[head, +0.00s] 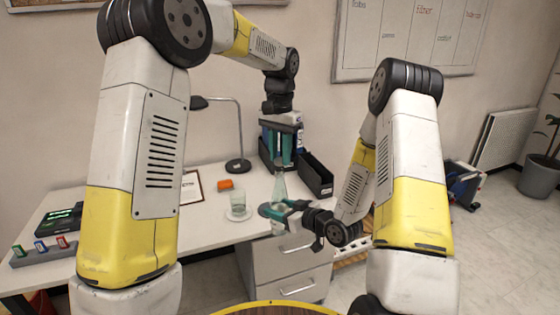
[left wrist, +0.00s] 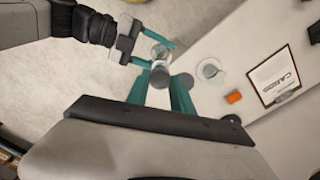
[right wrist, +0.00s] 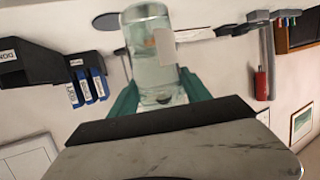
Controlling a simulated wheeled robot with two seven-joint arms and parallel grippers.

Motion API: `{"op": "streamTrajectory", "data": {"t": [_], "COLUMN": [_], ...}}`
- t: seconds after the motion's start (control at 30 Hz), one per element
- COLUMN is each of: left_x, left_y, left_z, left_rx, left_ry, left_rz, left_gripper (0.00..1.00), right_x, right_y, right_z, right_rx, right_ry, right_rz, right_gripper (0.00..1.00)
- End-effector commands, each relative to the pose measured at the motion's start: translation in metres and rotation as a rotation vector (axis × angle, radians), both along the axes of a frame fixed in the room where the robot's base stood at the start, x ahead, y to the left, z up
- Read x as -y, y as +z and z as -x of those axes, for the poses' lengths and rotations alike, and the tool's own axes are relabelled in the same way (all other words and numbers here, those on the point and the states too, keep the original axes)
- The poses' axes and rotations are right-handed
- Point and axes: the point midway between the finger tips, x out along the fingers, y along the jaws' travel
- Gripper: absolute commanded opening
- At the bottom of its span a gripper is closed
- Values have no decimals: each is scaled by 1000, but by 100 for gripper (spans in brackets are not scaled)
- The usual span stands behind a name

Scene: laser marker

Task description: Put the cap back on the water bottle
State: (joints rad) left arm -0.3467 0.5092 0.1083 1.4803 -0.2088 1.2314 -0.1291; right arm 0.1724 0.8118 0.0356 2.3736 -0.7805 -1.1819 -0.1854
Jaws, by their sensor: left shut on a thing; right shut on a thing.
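The clear water bottle (head: 279,188) stands roughly upright at the table's front edge. My right gripper (head: 283,206) is shut on the bottle, which also shows in the right wrist view (right wrist: 150,52) with a pale label. My left gripper (head: 280,166) points down from above, at the bottle's top. In the left wrist view it is shut on a small grey round cap (left wrist: 160,75). There the bottle (left wrist: 158,52) shows just beyond the cap, partly covered by it. I cannot tell whether the cap touches the bottle's mouth.
A dark coaster (left wrist: 182,82) lies behind the bottle. A drinking glass (head: 238,204) on a saucer, an orange block (head: 225,184), a framed paper (head: 192,188) and a desk lamp (head: 238,165) stand to the left. A black bin (head: 316,176) is at the back right.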

Motion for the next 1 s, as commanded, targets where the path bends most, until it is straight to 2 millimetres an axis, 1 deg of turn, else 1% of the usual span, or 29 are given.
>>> {"op": "streamTrajectory", "data": {"t": [0.37,1.0], "left_x": [0,0], "left_y": [-18,-20], "left_z": [0,0], "left_rx": [0,-1], "left_ry": [1,0], "left_rz": [0,-1], "left_gripper": [0,0], "right_x": [0,0], "right_y": [1,1], "right_z": [0,0], "right_rx": [3,3], "right_ry": [0,0], "right_rz": [-1,-1], "right_gripper": [0,0]}}
